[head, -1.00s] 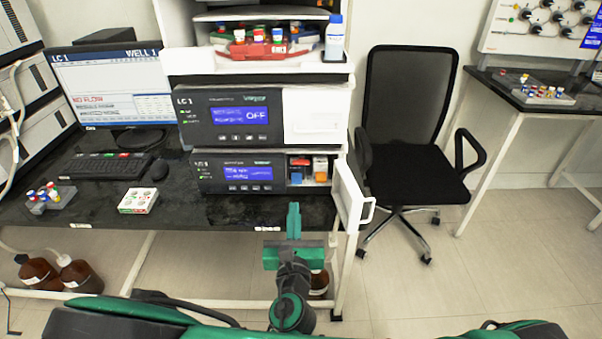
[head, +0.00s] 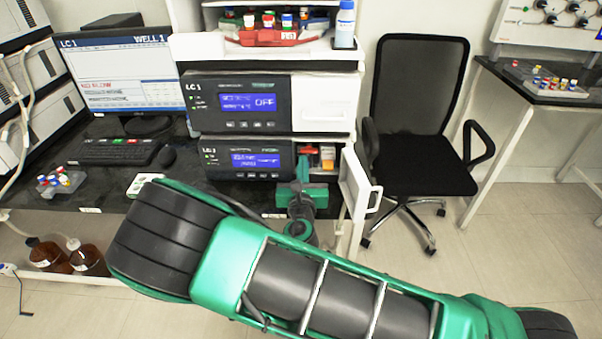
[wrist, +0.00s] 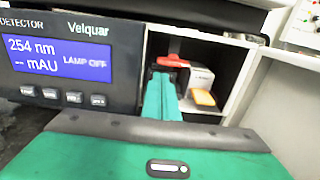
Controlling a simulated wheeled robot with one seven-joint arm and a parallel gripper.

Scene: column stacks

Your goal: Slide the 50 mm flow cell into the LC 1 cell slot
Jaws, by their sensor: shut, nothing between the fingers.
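The lower LC 1 detector (head: 240,158) has an open bay at its right end, also seen in the wrist view (wrist: 212,52). Inside are a red-topped piece (wrist: 175,61) on the left and a white block with an orange front (wrist: 203,97) on the right. No length label is readable, so I cannot tell which is the 50 mm flow cell. My gripper (wrist: 160,82) is shut and empty, its green fingertips at the bay's mouth, just in front of and below the red-topped piece. Whether they touch it is unclear. The fingers hide what lies below it.
The bay's white door (head: 358,190) stands open on the right, close to my arm. The upper LC 1 unit (head: 235,103) sits above. A white tray (head: 143,184) lies on the bench at left. A black chair (head: 420,120) stands at right.

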